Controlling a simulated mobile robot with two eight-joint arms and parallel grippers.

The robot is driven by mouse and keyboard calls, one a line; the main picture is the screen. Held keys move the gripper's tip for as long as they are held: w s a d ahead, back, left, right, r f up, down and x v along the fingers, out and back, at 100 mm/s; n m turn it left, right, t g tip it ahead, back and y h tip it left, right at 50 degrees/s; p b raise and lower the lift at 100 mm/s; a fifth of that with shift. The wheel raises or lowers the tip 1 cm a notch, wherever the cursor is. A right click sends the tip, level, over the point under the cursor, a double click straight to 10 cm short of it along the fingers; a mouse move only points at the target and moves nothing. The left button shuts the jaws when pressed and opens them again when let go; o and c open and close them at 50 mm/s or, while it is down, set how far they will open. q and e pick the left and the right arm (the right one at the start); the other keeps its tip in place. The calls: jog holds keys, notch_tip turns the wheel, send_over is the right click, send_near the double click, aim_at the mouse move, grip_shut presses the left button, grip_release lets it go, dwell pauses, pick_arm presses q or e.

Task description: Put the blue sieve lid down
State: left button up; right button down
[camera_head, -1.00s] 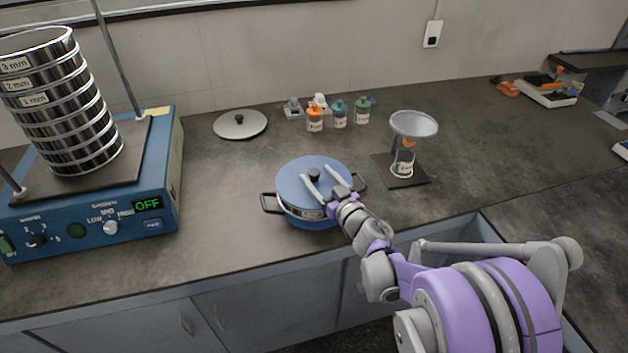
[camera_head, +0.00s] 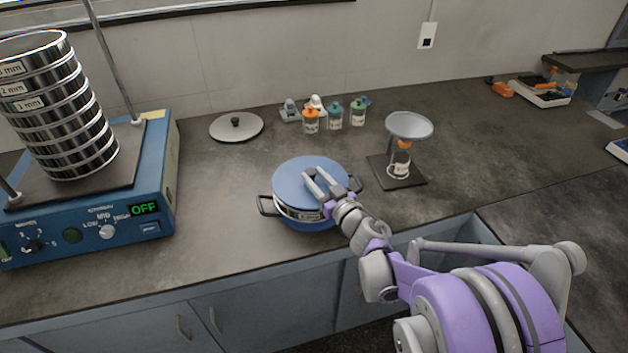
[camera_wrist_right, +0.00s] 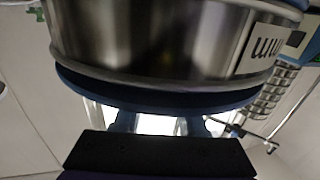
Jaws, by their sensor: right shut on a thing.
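The blue sieve lid (camera_head: 298,178) is a flat blue disc over a steel sieve with a white label (camera_head: 290,213), in a blue pan with dark side handles (camera_head: 265,206). My right gripper (camera_head: 316,182) reaches in from the lower right and is shut on the lid's knob, which its fingers hide. In the right wrist view the lid's dark blue edge (camera_wrist_right: 160,97) lies close against the steel sieve (camera_wrist_right: 140,40). I see no clear gap between them. My left gripper is out of view.
A sieve shaker (camera_head: 90,220) carrying a tall sieve stack (camera_head: 62,110) stands at left, its display reading OFF. A grey lid (camera_head: 236,128) lies behind. Counter left of the pan is clear.

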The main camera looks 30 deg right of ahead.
notch_tip(320, 180, up, 9)
jog(key=p, duration=0.2)
jog(key=a+f+y+p, duration=0.1)
jog(key=a, duration=0.1)
jog(key=w+a+f+n+y+p, duration=0.1)
jog(key=a+p, duration=0.1)
jog(key=a, duration=0.1)
jog(key=a+f+p, duration=0.1)
jog(key=a, duration=0.1)
jog(key=shift+w+a+n+y+p, duration=0.4)
jog(key=shift+a+f+n+y+p, duration=0.85)
jog(key=shift+a+f+p, duration=0.65)
jog(key=shift+a, duration=7.5)
jog(key=s+d+r+m+h+b, duration=0.1)
jog(key=d+r+h+b, duration=0.1)
jog(key=d, duration=1.1)
jog(key=d+r+m+h+b, duration=0.2)
jog(key=d+r+b, duration=0.2)
jog(key=d, duration=0.8)
jog(key=shift+s+d+b, duration=0.4)
jog(key=shift+b, duration=0.6)
